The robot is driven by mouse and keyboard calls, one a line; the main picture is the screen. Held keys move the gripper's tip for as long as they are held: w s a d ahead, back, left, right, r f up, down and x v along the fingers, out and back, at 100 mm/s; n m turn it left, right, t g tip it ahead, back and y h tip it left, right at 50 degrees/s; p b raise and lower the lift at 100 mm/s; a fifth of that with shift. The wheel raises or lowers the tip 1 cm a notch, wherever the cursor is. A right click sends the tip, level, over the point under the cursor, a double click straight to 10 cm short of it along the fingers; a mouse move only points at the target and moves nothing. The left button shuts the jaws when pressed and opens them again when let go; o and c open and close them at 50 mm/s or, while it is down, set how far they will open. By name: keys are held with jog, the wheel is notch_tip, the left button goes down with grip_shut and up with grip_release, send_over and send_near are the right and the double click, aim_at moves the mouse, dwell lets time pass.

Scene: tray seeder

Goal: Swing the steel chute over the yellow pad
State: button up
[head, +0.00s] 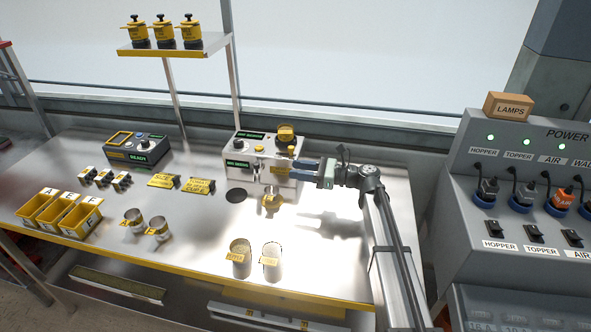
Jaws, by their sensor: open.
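The white-and-steel seeder unit (262,158) stands at the back middle of the bench. Steel parts at its lower right front, just left of my fingertips, may be the chute, but they are too small to tell apart. My gripper (294,170) has blue fingers, open and pointing left at the unit's right front. Whether they touch it cannot be told.
Two steel cups (241,252) with yellow tags stand at the front edge, and two more (133,220) farther left. Yellow bins (62,214) are at the left end. A control box (137,146) stands at the back left. A grey power panel (530,200) is at the right.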

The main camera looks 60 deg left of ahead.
jog(key=shift+w+t, duration=0.25)
jog(key=shift+t, duration=0.05)
jog(key=shift+c, duration=0.8)
jog(key=w+n+t, duration=0.1)
jog(key=w+t, duration=0.1)
jog(key=w+n+t+h, duration=0.1)
jog(key=w+n+t, duration=0.1)
jog(key=w, duration=0.1)
jog(key=w+f+n+t, duration=0.1)
jog(key=w+t, duration=0.1)
jog(key=shift+w+d+n+t+h, duration=0.2)
jog(key=shift+d+n+t+h, duration=0.1)
jog(key=shift+n+t, duration=0.1)
grip_shut()
notch_tip(320, 180, up, 8)
jog(key=n+t+h, duration=0.7)
jog(key=n+t, duration=0.4)
jog(key=n, duration=0.5)
send_over(257, 170)
jog(key=w+d, duration=0.2)
jog(key=s+a+r+n+t+h, duration=0.1)
jog(key=s+r+n, duration=0.15)
jog(key=s, duration=1.25)
jog(key=w+a+f, duration=0.1)
jog(key=w+f, duration=0.6)
jog(key=w, duration=0.2)
jog(key=shift+w+a+f+m, duration=0.15)
jog(key=shift+a+f+m, duration=0.05)
jog(key=shift+f+m, duration=0.2)
